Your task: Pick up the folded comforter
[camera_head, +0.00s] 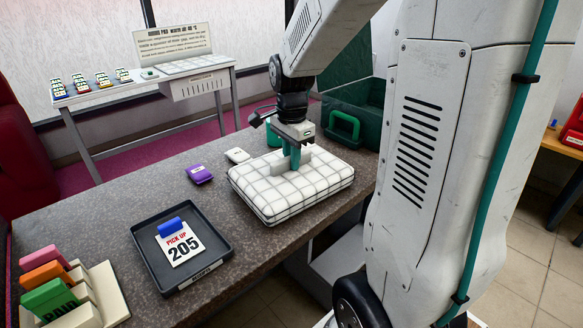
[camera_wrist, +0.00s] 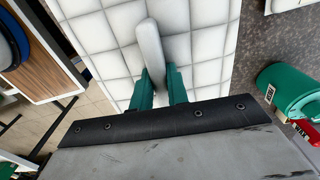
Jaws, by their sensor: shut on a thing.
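The folded comforter (camera_head: 268,197) is a white quilted slab with dark grid lines, lying flat on the counter. It also fills much of the wrist view (camera_wrist: 105,45). My gripper (camera_head: 294,160) points down over its middle from above. In the wrist view its two green fingers (camera_wrist: 158,88) are shut on a pale raised grip (camera_wrist: 150,45) standing up from the comforter's top. The comforter appears to rest on the counter; its underside is hidden.
A black tray (camera_head: 219,267) with a "PICK UP 205" card (camera_head: 180,243) sits left. A purple packet (camera_head: 199,173) and a white one (camera_head: 237,155) lie behind the comforter. A green canister (camera_wrist: 290,88) is close by. A green crate (camera_head: 343,126) stands at the back.

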